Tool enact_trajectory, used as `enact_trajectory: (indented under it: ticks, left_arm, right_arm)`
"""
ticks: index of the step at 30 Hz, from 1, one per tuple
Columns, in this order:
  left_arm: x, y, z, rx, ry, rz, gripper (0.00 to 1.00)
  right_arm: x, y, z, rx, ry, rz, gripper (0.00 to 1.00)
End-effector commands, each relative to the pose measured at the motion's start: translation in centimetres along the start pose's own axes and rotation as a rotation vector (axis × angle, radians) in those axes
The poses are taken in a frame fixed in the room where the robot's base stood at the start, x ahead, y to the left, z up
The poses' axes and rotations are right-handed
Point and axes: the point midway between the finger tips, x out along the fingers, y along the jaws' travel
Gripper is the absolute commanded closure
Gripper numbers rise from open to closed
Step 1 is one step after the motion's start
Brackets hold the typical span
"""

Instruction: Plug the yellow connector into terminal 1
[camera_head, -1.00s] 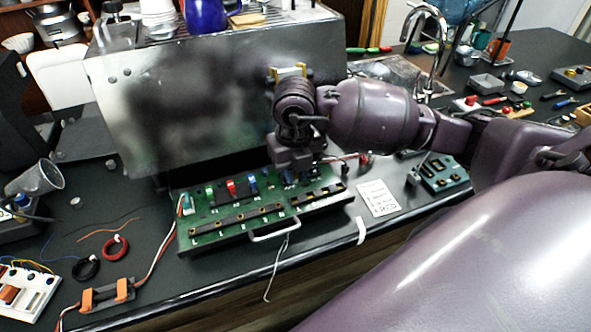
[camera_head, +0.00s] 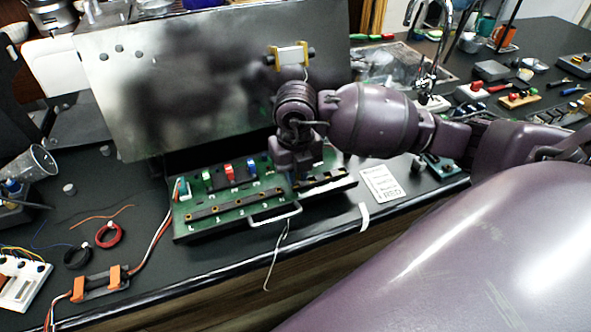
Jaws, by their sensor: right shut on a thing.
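The green circuit board (camera_head: 183,222) lies on the counter in front of the steel machine. Green (camera_head: 206,181), red (camera_head: 229,171) and blue (camera_head: 251,167) connectors stand upright in a row on it. A long dark terminal strip (camera_head: 235,206) runs along its front left, with small white marks too small to read, so I cannot tell which is terminal 1. My right gripper (camera_head: 301,176) points down over the right part of the board, right of the blue connector. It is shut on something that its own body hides. The yellow connector is not clearly visible. My left gripper is not in view.
The steel panel (camera_head: 200,95) rises close behind the board. A metal handle (camera_head: 274,214) sticks out at the board's front. A white card (camera_head: 381,185) lies to its right. Wire coils (camera_head: 109,235) and an orange clamp holder (camera_head: 99,284) lie at the left.

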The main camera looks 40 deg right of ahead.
Motion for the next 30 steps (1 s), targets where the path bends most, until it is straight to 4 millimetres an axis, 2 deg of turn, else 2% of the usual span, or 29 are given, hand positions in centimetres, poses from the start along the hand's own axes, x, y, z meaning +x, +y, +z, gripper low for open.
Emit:
enact_trajectory:
  ticks: [30]
  left_arm:
    - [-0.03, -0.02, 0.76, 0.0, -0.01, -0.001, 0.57]
  right_arm:
    - [0.35, -0.01, -0.01, 0.0, 0.0, -0.001, 1.0]
